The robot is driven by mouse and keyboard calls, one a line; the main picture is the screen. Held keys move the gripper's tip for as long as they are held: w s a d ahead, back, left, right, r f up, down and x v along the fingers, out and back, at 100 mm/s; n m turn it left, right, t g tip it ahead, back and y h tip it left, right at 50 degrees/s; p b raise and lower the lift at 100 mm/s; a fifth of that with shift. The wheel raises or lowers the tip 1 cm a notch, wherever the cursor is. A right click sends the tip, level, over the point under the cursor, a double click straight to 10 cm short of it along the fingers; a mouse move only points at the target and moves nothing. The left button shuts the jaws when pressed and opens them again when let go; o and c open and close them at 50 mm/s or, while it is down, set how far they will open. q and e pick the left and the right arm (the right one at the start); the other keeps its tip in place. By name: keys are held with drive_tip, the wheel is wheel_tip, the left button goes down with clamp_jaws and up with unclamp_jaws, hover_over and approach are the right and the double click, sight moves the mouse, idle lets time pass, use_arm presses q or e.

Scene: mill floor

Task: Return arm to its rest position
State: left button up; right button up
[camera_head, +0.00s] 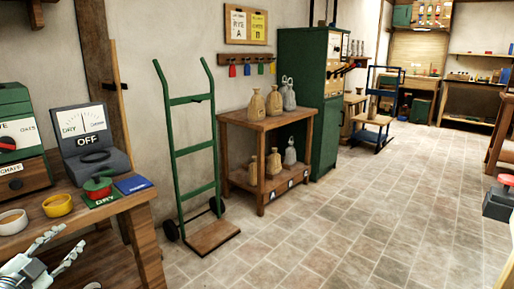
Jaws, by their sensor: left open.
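My left gripper (72,237) is at the bottom left, low in the picture, over the front edge of the wooden bench (138,198). Its two grey fingers are spread apart with nothing between them. It is close to a white bowl (12,222) and a yellow bowl (58,205) but appears apart from both. The rest of my left arm is mostly cut off by the picture's lower left edge. My right gripper is not in view.
The tiled floor (350,235) is clear.

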use_arm(q)
drive_tip(key=s+d+f+n+g+y, duration=0.2)
drive_tip(key=s+f+n+g, duration=0.3)
drive_tip(key=f, duration=0.7)
drive_tip(key=s+d+f+n+g+y, duration=0.1)
drive_tip(key=s+f+g, duration=0.1)
drive_tip(key=s+f, duration=0.75)
drive_tip(key=s+d+f+g+h, duration=0.1)
drive_tip(key=s+d+f+g, duration=0.2)
drive_tip(key=s+d+f, duration=0.2)
drive_tip(key=s+d+f+n+g+h, duration=0.1)
drive_tip(key=s+d+f+g, duration=0.2)
drive_tip(key=d+f, duration=0.6)
drive_tip(key=shift+s+d+f+g, duration=0.25)
drive_tip(key=shift+s+f, duration=0.25)
drive_tip(key=shift+s, duration=0.55)
